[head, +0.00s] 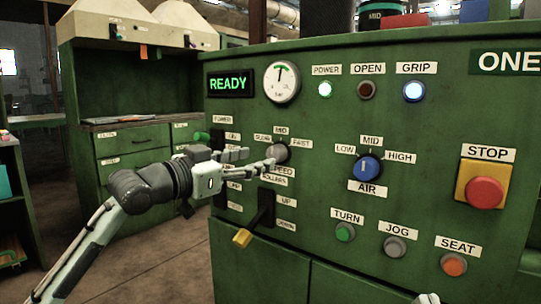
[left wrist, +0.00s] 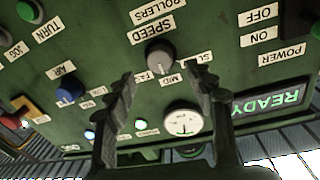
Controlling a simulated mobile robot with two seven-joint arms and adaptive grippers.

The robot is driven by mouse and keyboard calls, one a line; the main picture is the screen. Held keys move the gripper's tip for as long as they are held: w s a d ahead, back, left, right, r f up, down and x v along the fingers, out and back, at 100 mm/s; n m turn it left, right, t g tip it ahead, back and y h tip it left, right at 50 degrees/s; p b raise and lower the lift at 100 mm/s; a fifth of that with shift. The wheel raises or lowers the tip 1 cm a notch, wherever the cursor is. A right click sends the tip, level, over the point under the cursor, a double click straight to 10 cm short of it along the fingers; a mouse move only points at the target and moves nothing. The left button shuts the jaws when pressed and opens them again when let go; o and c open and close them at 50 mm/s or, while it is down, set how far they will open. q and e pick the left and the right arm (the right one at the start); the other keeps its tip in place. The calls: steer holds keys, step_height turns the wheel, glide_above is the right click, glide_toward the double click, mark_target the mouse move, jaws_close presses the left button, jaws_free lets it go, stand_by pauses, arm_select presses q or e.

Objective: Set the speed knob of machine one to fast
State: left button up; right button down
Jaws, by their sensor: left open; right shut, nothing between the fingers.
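The grey speed knob (head: 282,151) sits on the green panel of machine one (head: 330,125), with SLOW to its left, MID above and FAST to its right. My right gripper (head: 427,299) shows only as a pale tip at the bottom edge, shut and empty.
A black lever with a yellow handle (head: 242,237) juts out below the knob. The blue AIR knob (head: 368,167) is to the right, then the red STOP button (head: 484,193). A gauge (head: 282,82) and lit READY display (head: 230,83) are above. Floor is clear at left.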

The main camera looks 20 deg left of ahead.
mark_target(272, 155)
arm_select(q)
steer(key=x, duration=0.4)
steer(key=shift+w+d, duration=0.15)
steer(key=shift+w, duration=0.25)
steer(key=shift+c, duration=0.2)
steer(key=c, duration=1.1)
